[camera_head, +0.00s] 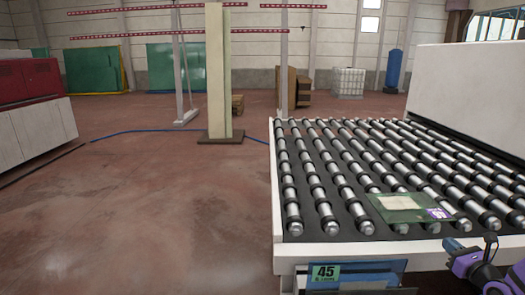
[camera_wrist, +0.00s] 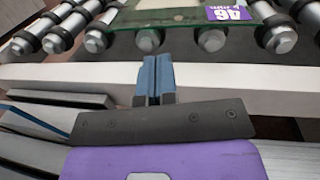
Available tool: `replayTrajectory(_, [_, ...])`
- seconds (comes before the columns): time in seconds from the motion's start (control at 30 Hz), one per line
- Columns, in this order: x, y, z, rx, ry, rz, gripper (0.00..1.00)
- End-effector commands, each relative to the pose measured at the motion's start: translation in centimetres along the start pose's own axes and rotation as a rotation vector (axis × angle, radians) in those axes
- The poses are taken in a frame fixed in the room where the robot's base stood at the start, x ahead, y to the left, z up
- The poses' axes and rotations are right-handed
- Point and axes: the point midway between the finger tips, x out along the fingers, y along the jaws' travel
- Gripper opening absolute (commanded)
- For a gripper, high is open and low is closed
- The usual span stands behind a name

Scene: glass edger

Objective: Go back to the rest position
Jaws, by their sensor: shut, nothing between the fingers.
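My gripper (camera_wrist: 158,80) shows in the wrist view with its two blue fingers together and nothing between them. It is over the white front edge (camera_wrist: 230,78) of the roller table, just short of a green glass pane. In the head view my purple arm and gripper are at the lower right, partly cut off by the frame. The glass pane (camera_head: 385,216) lies flat on the rollers near the front edge, with a pale sheet and a purple label on it. The pane also shows at the top of the wrist view (camera_wrist: 188,17), apart from the fingers.
The roller table (camera_head: 277,215) fills the right side. A pane with a green "45" label (camera_head: 326,273) is below its front edge. A red and white machine (camera_head: 35,110) stands left. A pale post (camera_head: 215,75) stands behind. The floor (camera_head: 160,210) between is clear.

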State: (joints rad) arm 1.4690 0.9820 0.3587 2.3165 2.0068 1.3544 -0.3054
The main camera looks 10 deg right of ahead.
Motion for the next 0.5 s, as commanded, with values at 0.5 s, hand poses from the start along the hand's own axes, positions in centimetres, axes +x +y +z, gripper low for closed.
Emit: replayTrajectory(0.5, [4.3, 16.8, 14.1, -0.469, -0.03, 0.8, 0.0])
